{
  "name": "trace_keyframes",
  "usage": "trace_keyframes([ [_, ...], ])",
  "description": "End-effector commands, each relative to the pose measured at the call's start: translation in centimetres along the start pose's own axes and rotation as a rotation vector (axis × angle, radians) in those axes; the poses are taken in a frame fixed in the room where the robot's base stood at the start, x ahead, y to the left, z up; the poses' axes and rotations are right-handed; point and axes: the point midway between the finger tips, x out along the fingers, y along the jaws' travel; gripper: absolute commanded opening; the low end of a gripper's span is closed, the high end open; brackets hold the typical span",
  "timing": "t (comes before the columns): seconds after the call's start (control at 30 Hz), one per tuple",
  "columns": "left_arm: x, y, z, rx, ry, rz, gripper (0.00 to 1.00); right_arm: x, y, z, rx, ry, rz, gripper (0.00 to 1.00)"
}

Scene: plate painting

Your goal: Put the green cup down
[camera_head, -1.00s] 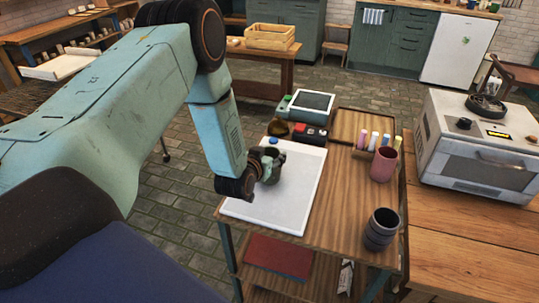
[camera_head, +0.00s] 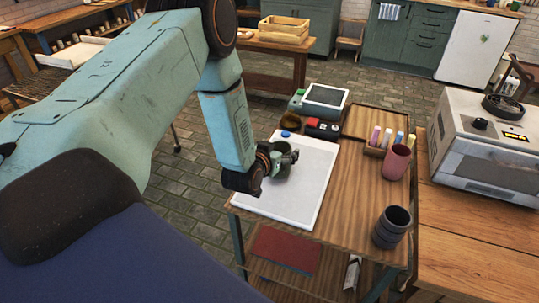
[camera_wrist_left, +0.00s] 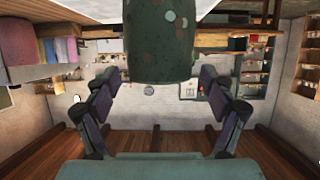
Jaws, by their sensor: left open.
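The green cup (camera_head: 283,173) stands on the white board (camera_head: 309,190) on the wooden table, partly hidden by my left gripper (camera_head: 284,155). In the left wrist view the green cup (camera_wrist_left: 158,42) is speckled with pale and rusty spots and fills the upper middle. The left gripper's fingers (camera_wrist_left: 160,78) stand apart, one on each side of the cup, with a narrow gap visible on both sides. My right gripper is not in view.
Beside the board are a dark ribbed cup (camera_head: 391,227), a pink cup (camera_head: 397,161), coloured sticks (camera_head: 387,138), a wooden tray (camera_head: 371,122) and a device with a screen (camera_head: 325,95). A white oven (camera_head: 485,150) stands on the right. The board's front half is clear.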

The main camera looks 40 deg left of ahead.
Motion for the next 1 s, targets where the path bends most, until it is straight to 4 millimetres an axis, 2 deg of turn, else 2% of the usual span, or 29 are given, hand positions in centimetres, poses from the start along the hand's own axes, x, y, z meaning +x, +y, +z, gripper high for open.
trace_keyframes([
  [0.3, -6.0, 0.0, -0.1, -0.003, -0.002, -0.001, 0.83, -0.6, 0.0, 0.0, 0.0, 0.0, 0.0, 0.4],
  [0.5, -9.0, 0.0, 0.0, -0.002, -0.001, 0.0, 0.83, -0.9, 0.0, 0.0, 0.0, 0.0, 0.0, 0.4],
  [0.7, -10.4, 0.0, -0.1, 0.0, 0.001, -0.001, 0.83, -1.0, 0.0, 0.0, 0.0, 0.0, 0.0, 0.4],
  [1.0, -10.5, 0.0, 0.0, 0.0, 0.001, 0.0, 0.83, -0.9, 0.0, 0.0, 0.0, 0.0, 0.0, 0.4],
])
